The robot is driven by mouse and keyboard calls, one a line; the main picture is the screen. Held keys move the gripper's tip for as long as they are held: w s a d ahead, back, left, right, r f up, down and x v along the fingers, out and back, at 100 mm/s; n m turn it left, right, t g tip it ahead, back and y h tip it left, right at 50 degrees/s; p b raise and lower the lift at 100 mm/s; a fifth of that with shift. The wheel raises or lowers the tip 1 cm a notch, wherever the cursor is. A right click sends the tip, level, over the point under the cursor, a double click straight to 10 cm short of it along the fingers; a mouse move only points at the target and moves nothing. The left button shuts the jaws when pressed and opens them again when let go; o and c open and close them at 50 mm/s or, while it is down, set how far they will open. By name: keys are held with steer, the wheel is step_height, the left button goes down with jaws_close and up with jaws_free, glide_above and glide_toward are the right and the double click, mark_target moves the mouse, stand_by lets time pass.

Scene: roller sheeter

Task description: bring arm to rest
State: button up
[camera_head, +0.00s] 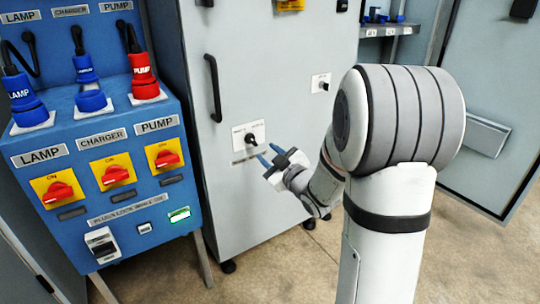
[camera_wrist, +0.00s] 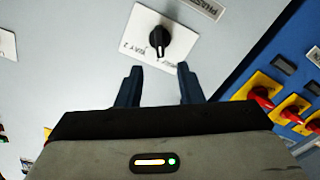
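My gripper (camera_head: 270,155) is in front of the grey cabinet (camera_head: 285,75), close to a black rotary knob (camera_head: 250,139) on a white label plate. In the wrist view my gripper (camera_wrist: 158,88) shows two dark blue fingers standing apart with nothing between them. The knob (camera_wrist: 158,43) is beyond the fingertips there, apart from them. The plate around the knob reads "WAY 2" on one side; the other marking is partly behind a finger. My arm reaches in from the right in the head view.
A blue panel (camera_head: 110,215) at left carries red-on-yellow switches (camera_head: 117,174) and LAMP, CHARGER and PUMP plugs (camera_head: 141,75). The cabinet has a black handle (camera_head: 213,88). A grey door (camera_head: 490,110) stands at right. Bare floor (camera_head: 290,265) shows below the cabinet.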

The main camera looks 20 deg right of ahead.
steer(key=s+d+r+m+g+h+p, duration=0.1)
steer(key=s+r+m+g+h+p, duration=0.25)
steer(key=r+p, duration=0.55)
steer(key=s+d+r+m+g+h+p, duration=0.1)
steer(key=s+r+m+g+h+p, duration=0.15)
steer(key=s+r+p, duration=0.45)
steer(key=s+a+r+m+g+p, duration=0.2)
steer(key=s+r+g+p, duration=0.2)
steer(key=s+r+p, duration=0.4)
steer(key=s+a+r+m+g+p, duration=0.1)
steer(key=s+r+g+p, duration=0.3)
steer(key=s+r+p, duration=0.4)
steer(key=s+a+p, duration=0.1)
steer(key=s+p, duration=0.2)
steer(key=shift+a+m+g+p, duration=0.3)
steer(key=shift+a+m, duration=0.1)
